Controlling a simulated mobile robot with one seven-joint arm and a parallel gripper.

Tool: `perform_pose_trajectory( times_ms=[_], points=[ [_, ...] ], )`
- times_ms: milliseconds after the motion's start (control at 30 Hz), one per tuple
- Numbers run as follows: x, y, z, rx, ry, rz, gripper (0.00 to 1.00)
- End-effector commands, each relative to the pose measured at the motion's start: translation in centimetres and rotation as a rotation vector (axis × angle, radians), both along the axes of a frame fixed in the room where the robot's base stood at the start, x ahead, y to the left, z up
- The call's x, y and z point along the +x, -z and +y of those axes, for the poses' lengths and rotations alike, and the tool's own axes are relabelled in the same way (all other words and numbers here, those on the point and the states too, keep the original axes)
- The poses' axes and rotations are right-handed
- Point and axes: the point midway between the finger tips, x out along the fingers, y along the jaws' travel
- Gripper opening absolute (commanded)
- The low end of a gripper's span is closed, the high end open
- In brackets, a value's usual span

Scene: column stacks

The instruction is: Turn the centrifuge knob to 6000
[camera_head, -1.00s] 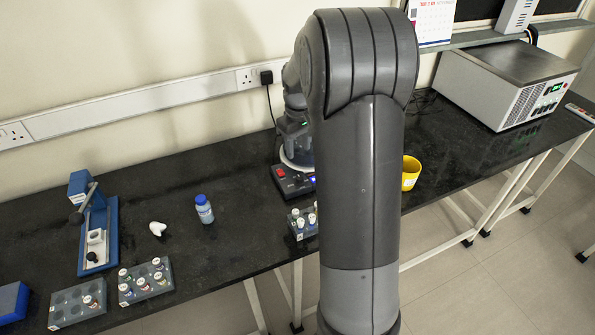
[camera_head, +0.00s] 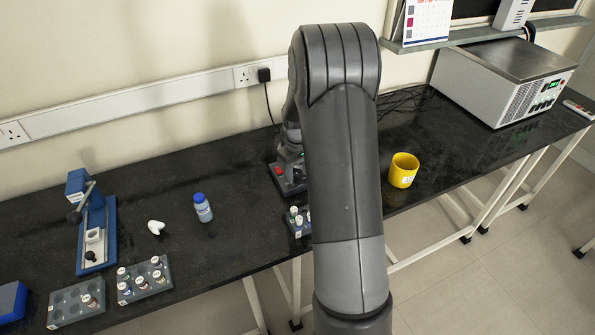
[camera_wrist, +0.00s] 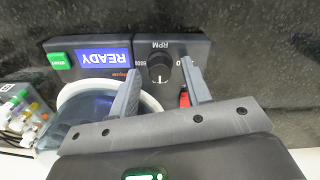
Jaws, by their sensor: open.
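The centrifuge (camera_wrist: 140,42) shows its front panel upside down in the wrist view. The dark round knob (camera_wrist: 160,70) sits below the RPM label; I cannot read its setting for sure. A blue display (camera_wrist: 102,58) reads READY, beside a green start button (camera_wrist: 59,61). My gripper (camera_wrist: 159,68) is open, with one finger on each side of the knob in the picture; I cannot tell whether they touch it. In the head view, the centrifuge panel (camera_head: 283,180) is mostly hidden behind my arm.
A tube rack (camera_head: 296,222) stands in front of the centrifuge; a yellow cup (camera_head: 403,170) stands to the right. A blue-capped bottle (camera_head: 203,208), blue press (camera_head: 96,235) and tube racks (camera_head: 144,282) are on the left. A large grey instrument (camera_head: 505,85) stands far right.

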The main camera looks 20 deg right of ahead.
Motion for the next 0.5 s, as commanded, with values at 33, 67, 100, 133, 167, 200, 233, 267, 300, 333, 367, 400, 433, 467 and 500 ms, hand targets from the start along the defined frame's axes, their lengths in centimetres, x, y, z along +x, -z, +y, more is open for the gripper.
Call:
perform_pose_trajectory(
  times_ms=[33, 67, 100, 133, 167, 200, 233, 267, 300, 333, 367, 400, 433, 467, 500],
  points=[
    [0.0, 0.03, 0.0, 0.0, 0.0, 0.0, 0.44],
    [0.01, 0.02, 0.0, 0.0, 0.0, 0.0, 0.44],
    [0.01, 0.01, 0.0, 0.0, 0.0, 0.0, 0.44],
    [0.01, 0.0, 0.0, 0.0, 0.0, 0.0, 0.44],
    [0.01, 0.0, 0.0, 0.0, 0.0, 0.0, 0.44],
    [0.01, 0.0, 0.0, 0.0, 0.0, 0.0, 0.43],
    [0.01, -0.01, 0.0, 0.0, 0.0, 0.0, 0.41],
    [0.01, -0.01, 0.0, 0.0, 0.0, 0.0, 0.38],
    [0.01, -0.02, 0.0, 0.0, 0.0, 0.0, 0.35],
    [0.01, -0.02, 0.0, 0.0, 0.0, 0.0, 0.33],
    [0.01, -0.02, 0.0, 0.0, 0.0, -0.001, 0.3],
    [0.01, -0.03, -0.01, 0.0, 0.0, -0.001, 0.27],
    [0.01, -0.03, 0.0, 0.0, 0.0, -0.001, 0.25],
    [0.01, -0.03, 0.0, 0.0, 0.0, -0.001, 0.22],
    [0.01, -0.03, -0.01, 0.0, 0.0, -0.001, 0.19]
  ],
)
